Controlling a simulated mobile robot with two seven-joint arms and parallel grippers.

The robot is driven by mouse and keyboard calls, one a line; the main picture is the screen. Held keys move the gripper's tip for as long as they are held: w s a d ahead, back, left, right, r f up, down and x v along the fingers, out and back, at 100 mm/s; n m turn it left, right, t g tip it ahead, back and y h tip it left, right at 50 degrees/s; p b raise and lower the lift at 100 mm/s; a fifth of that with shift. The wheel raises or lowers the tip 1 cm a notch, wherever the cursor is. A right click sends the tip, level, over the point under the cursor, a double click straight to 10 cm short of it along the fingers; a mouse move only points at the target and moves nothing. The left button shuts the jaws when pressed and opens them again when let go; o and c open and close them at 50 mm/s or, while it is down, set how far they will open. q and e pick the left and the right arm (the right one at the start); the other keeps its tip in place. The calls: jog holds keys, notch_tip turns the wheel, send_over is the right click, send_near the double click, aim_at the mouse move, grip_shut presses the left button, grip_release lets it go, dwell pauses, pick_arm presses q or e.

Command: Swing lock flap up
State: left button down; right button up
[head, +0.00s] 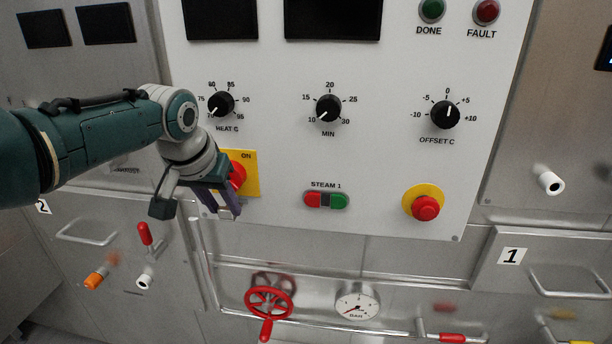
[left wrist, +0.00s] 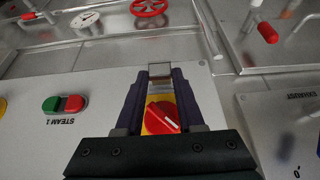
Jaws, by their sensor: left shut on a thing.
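The lock flap (left wrist: 160,69) is a small pale metal-looking plate at the edge of the yellow switch plate (head: 251,172). In the left wrist view it lies between the tips of my left gripper (head: 228,208), which is shut on it. The red rotary switch (left wrist: 163,117) sits on the yellow plate, between the finger bases in that view. In the head view my gripper and wrist cover part of the switch and hide the flap, so its angle is hard to tell. My right gripper is in neither view.
Right of my gripper are the STEAM 1 buttons (head: 326,200) and a red stop button (head: 426,207). Three black knobs, including the HEAT C knob (head: 221,104), are above. Below are a red handwheel (head: 268,302), a gauge (head: 357,303) and a red-handled lever (head: 145,234).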

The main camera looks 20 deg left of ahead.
pick_arm(q)
jog(key=c, duration=0.5)
grip_release()
jog(key=shift+s+r+p, duration=0.15)
jog(key=shift+r+p, duration=0.25)
jog(key=p+v, duration=0.4)
jog(key=v, duration=0.5)
